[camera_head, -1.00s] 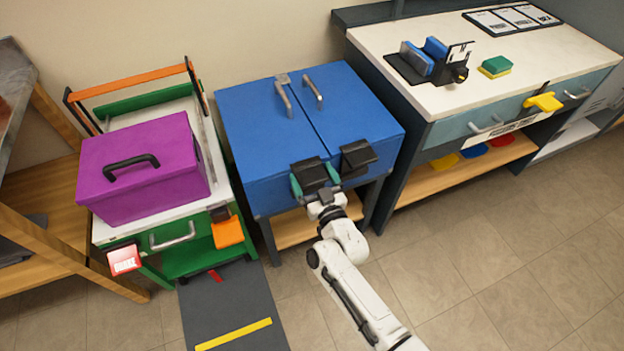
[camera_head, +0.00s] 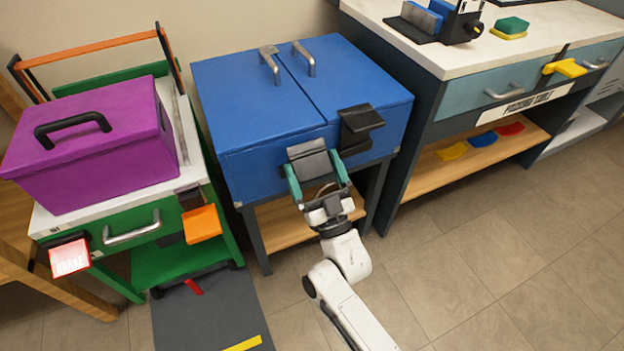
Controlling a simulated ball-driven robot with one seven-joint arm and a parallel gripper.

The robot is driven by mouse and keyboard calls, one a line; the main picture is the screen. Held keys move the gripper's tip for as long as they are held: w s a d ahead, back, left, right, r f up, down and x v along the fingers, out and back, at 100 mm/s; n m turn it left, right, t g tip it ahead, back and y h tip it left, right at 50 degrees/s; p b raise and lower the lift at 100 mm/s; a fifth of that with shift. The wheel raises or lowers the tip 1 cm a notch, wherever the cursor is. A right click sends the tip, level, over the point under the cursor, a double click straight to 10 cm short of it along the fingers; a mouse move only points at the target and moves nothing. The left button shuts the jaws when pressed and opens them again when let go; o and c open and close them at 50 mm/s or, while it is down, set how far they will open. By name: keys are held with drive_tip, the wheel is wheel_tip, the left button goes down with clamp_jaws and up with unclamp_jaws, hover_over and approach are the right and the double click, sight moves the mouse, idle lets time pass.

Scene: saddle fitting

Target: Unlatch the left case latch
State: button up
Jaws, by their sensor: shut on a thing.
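The blue case (camera_head: 262,103) has two lid halves, each with a grey handle. Its left latch (camera_head: 308,160) is a dark grey plate on the front face, and its lower flap tilts outward. The right latch (camera_head: 358,124) is a similar black piece on the front at the right. My gripper (camera_head: 315,174) is at the left latch from the front and below. Its two green fingers stand one on each side of the latch plate, shut on it. The inner contact faces are partly hidden by the plate.
A purple box (camera_head: 95,150) stands on a green cart (camera_head: 165,240) at the left, with an orange tab (camera_head: 202,223) at its front. A white-topped workbench (camera_head: 420,52) stands at the right. The tiled floor (camera_head: 480,270) at the lower right is clear.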

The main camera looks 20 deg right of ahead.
drive_tip(key=shift+s+f+t+b, duration=0.3)
drive_tip(key=shift+f+t+b, duration=0.3)
drive_tip(key=shift+b, duration=1.05)
drive_tip(key=shift+s+f+t+b, duration=0.35)
drive_tip(key=shift+f+b, duration=0.35)
drive_tip(key=shift+b, duration=0.9)
drive_tip(key=shift+t+b, duration=0.35)
drive_tip(key=shift+b, duration=0.8)
drive_tip(key=o, duration=1.1)
drive_tip(key=shift+s+f, duration=0.1)
drive_tip(key=v, duration=1)
drive_tip(key=shift+f+p, duration=0.35)
drive_tip(key=shift+f, duration=0.05)
drive_tip(key=shift+s, duration=0.1)
